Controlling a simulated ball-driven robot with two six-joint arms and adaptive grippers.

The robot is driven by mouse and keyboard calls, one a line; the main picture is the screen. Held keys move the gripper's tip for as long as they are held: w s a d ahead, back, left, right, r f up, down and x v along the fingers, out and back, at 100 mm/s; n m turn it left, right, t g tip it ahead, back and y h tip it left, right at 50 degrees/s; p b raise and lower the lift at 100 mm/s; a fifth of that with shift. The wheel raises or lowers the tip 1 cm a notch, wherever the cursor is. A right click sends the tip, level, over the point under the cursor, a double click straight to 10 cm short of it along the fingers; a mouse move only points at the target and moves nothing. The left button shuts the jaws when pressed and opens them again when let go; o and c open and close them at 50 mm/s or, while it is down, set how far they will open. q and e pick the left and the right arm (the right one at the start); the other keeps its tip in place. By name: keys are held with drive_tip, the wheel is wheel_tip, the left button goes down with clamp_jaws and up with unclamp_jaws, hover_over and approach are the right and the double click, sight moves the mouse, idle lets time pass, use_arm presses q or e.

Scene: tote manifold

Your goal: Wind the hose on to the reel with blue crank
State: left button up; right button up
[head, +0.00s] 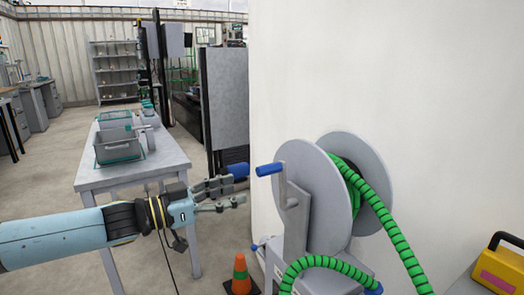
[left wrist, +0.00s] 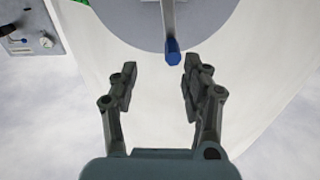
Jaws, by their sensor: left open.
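The grey reel (head: 318,190) stands right of centre in the head view, with a grey crank arm on its left face. The blue crank handle (head: 270,169) points left from that arm; it also shows in the left wrist view (left wrist: 173,52). The green hose (head: 392,228) with dark bands lies partly on the reel and runs down to the right; another length loops in front. My left gripper (head: 239,191) is open and empty, left of the handle and slightly lower. In the wrist view the handle is beyond the fingertips, between them. My right gripper is not in view.
A blue cylinder (head: 238,170) shows just above my left fingers; what it belongs to is unclear. An orange cone (head: 241,273) stands below. A grey table (head: 168,163) with bins is behind my left arm. A yellow case (head: 497,267) is at the right edge.

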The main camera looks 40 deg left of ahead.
sight(258, 172)
use_arm(q)
drive_tip(key=w, duration=0.3)
drive_tip(key=w+d+r, duration=0.1)
drive_tip(key=w, duration=0.3)
drive_tip(key=w+d+r+p, duration=0.1)
drive_tip(key=w, duration=0.2)
drive_tip(key=shift+w+d, duration=0.15)
drive_tip(key=shift+w, duration=0.15)
clamp_jaws()
